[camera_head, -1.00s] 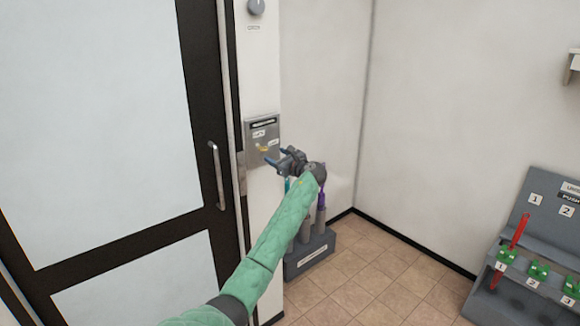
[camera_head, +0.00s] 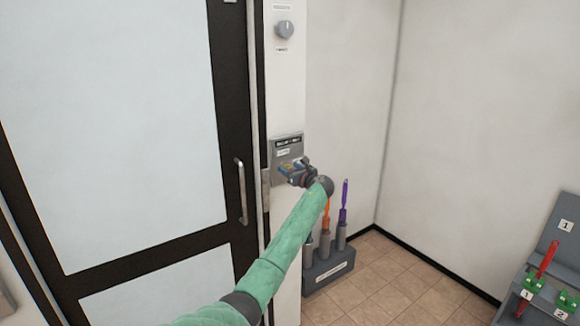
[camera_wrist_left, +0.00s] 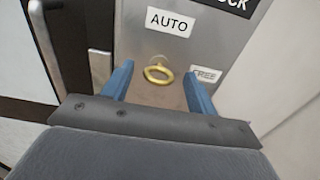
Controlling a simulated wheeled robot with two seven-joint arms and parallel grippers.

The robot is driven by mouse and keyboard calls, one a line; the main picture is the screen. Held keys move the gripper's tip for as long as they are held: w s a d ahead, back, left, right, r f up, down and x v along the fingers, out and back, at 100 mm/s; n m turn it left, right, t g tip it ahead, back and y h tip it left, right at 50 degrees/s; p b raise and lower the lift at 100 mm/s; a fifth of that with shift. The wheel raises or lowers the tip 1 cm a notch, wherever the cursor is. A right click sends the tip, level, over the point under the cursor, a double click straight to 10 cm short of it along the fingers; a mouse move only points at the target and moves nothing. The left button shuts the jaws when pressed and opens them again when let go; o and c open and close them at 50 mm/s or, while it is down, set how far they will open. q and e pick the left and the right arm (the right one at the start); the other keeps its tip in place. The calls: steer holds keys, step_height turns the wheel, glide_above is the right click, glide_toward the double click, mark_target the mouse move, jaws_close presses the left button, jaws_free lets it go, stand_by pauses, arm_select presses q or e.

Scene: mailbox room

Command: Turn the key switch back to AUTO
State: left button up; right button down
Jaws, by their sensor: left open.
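The key switch plate (camera_head: 286,145) is a grey metal panel on the narrow wall beside the door. In the left wrist view, a gold ring-shaped key (camera_wrist_left: 158,74) stands out from it, below the AUTO label (camera_wrist_left: 170,22) and left of the FREE label (camera_wrist_left: 204,75). My left gripper (camera_head: 290,166) is in front of the plate and hides the key in the head view. Its two blue fingers (camera_wrist_left: 158,82) are open, one on each side of the key and apart from it. My right gripper is not in view.
A door with a metal handle (camera_head: 240,191) is just left of the plate. A round grey knob (camera_head: 284,29) is above it. A grey holder (camera_head: 328,268) with orange and purple tools stands on the floor below. A rack with a red rod (camera_head: 548,258) is at right.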

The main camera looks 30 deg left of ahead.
arm_select(q)
steer(key=shift+a, duration=0.25)
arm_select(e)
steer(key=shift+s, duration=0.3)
arm_select(q)
steer(key=shift+w, duration=0.1)
